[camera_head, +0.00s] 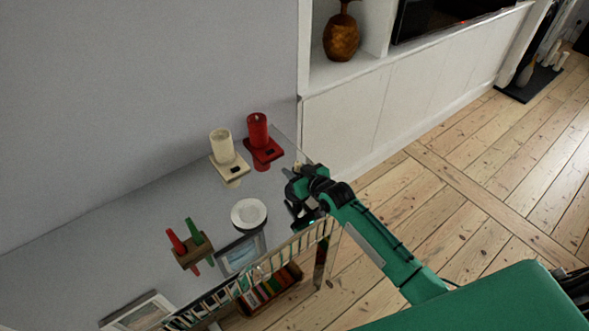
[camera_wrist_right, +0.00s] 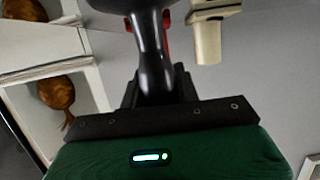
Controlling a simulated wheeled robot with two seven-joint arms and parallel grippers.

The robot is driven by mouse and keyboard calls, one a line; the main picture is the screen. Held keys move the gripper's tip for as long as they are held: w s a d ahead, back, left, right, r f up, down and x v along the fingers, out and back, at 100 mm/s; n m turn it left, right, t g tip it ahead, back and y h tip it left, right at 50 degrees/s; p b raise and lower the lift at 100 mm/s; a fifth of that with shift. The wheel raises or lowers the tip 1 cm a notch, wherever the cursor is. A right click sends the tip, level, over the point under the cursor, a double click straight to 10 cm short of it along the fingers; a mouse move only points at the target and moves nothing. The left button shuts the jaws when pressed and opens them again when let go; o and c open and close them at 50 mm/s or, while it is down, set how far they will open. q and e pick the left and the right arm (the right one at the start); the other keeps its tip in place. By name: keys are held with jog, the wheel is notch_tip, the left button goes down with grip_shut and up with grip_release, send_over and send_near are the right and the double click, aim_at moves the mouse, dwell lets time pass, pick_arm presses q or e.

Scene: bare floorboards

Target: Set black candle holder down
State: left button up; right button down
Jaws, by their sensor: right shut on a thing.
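My right gripper (camera_head: 303,197) is at the right end of the grey tabletop (camera_head: 150,213). It is shut on the black candle holder (camera_wrist_right: 152,52), whose dark stem fills the middle of the right wrist view. In the head view the holder is hard to tell from the dark gripper, and I cannot tell whether its base touches the tabletop. A red candle on a red holder (camera_head: 264,151) and a cream candle on a cream holder (camera_head: 229,168) stand behind and left of the gripper. My left gripper is not in view.
A white round dish (camera_head: 249,214) lies just left of the gripper, with a picture frame (camera_head: 241,256) in front of it. A wooden block with red and green pieces (camera_head: 191,250) stands farther left. A white cabinet (camera_head: 375,112) borders the right end.

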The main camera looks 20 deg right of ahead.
jog(key=c, duration=1.5)
grip_release()
jog(key=shift+f, duration=0.15)
jog(key=o, duration=0.5)
jog(key=b+v, duration=0.1)
jog(key=v, duration=1.1)
jog(key=shift+r+b, duration=0.25)
jog(key=shift+b, duration=0.1)
